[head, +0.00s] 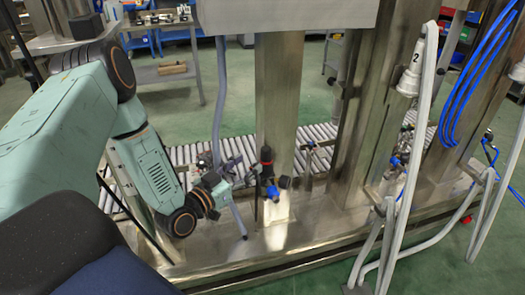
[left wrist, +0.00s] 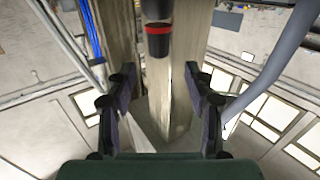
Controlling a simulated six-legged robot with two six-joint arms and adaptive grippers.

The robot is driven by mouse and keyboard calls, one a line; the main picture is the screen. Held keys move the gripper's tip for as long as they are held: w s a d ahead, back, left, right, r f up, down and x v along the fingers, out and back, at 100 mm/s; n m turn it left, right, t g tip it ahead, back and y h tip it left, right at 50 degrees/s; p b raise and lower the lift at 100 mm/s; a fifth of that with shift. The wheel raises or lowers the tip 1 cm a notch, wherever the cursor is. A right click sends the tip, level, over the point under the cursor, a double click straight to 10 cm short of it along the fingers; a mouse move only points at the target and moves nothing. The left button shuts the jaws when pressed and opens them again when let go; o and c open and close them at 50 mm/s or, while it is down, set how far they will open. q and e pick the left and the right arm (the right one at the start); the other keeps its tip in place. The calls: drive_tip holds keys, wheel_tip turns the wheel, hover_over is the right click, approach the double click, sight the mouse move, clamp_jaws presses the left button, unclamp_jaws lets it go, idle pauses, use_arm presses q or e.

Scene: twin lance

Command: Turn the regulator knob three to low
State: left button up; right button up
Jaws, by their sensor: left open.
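A regulator with a black knob (head: 266,155) and a blue body (head: 272,191) stands at the foot of a steel column (head: 278,90) in the head view. No number or dial setting is readable on it. In the left wrist view a black cylinder with a red ring (left wrist: 158,38), likely this knob, shows beyond the fingertips, near the top. My left gripper (head: 238,172) is just left of the regulator and apart from it. In the left wrist view its jaws (left wrist: 159,78) are spread with nothing between them. My right gripper is in neither view.
A grey hose (head: 219,100) hangs close by the left gripper and shows right of the jaws in the left wrist view (left wrist: 275,65). A roller conveyor (head: 190,153) runs behind. White hoses (head: 422,110) and blue hoses (head: 475,75) hang at right, by a fitting marked 2.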

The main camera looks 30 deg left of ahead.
sight(263, 154)
use_arm(q)
drive_tip(key=w+b, duration=0.1)
drive_tip(key=w, duration=0.1)
drive_tip(key=w+b, duration=0.1)
drive_tip(key=w, duration=0.1)
drive_tip(key=w+d+b, duration=0.1)
drive_tip(key=w, duration=0.1)
drive_tip(key=shift+w+f, duration=0.1)
drive_tip(key=shift+w, duration=0.55)
drive_tip(key=shift+c, duration=0.2)
clamp_jaws()
